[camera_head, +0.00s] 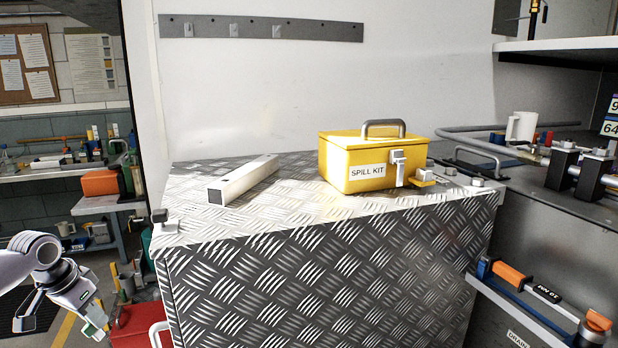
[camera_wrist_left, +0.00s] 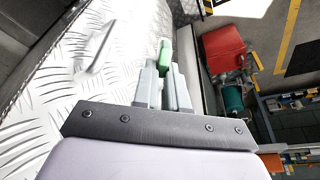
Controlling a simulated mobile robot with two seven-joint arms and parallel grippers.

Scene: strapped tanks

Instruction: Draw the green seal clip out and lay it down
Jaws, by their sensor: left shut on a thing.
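My left gripper (camera_head: 97,322) is low at the left of the head view, beside the front left side of the treadplate chest. In the left wrist view its two grey fingers (camera_wrist_left: 164,85) are shut on the green seal clip (camera_wrist_left: 165,52), which sticks out past the fingertips. The clip's lower part is hidden between the fingers. The clip is clear of the chest top in the picture, near its edge. My right gripper is not in view.
A red box (camera_head: 140,325) stands on the floor by the chest. Blue and orange clamps (camera_head: 515,278) are at right.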

